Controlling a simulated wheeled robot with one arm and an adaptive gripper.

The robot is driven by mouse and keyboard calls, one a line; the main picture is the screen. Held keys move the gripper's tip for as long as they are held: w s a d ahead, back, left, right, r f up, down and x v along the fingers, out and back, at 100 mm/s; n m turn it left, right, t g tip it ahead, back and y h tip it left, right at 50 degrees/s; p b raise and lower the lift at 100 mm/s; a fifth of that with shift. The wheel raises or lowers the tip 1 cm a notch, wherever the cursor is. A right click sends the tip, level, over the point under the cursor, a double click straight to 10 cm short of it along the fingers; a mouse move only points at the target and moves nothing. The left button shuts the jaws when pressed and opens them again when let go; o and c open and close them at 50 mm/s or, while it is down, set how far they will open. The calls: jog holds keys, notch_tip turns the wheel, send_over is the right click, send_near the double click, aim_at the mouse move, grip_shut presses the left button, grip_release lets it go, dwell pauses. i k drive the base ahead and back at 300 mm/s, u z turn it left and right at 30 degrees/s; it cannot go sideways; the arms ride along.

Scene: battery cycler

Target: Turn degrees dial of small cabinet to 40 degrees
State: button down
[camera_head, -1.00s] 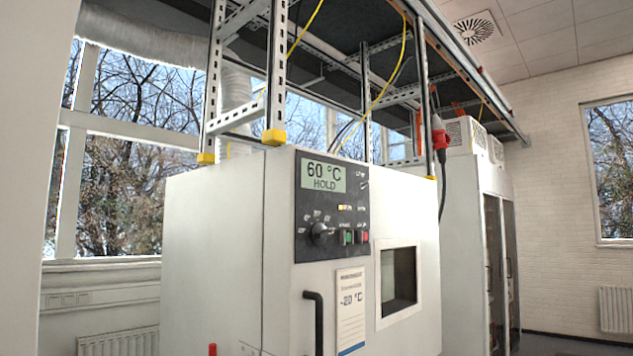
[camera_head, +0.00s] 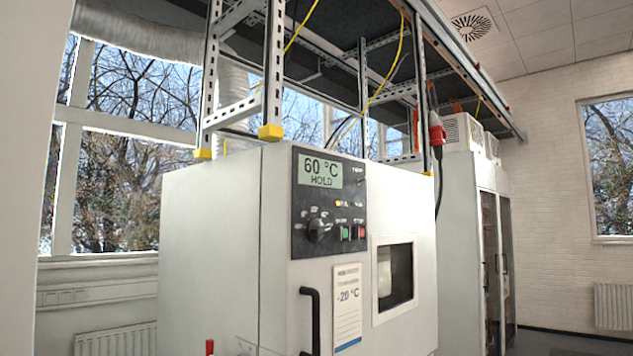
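The small cabinet (camera_head: 210,245) is a white box in the middle of the head view. Its dark control panel (camera_head: 329,260) sits at the upper left of the front face. The round black degrees dial (camera_head: 318,230) is on this panel, with small marks around it too small to read. The display (camera_head: 320,172) above it reads 60 °C and HOLD. A green button (camera_head: 345,233) and a red button (camera_head: 360,232) are right of the dial. My gripper is not in view, and nothing covers the dial.
A black door handle (camera_head: 310,318) and a label reading -20 °C (camera_head: 347,310) are below the panel. A small window (camera_head: 395,275) is to the right. A metal frame (camera_head: 272,70) rises above the cabinet. A taller white cabinet (camera_head: 460,230) stands behind right.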

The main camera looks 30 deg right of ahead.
aim_at(315, 229)
jog(key=k, duration=0.65)
jog(key=z, duration=0.55)
jog(key=i, duration=1.25)
jog(key=u, duration=0.65)
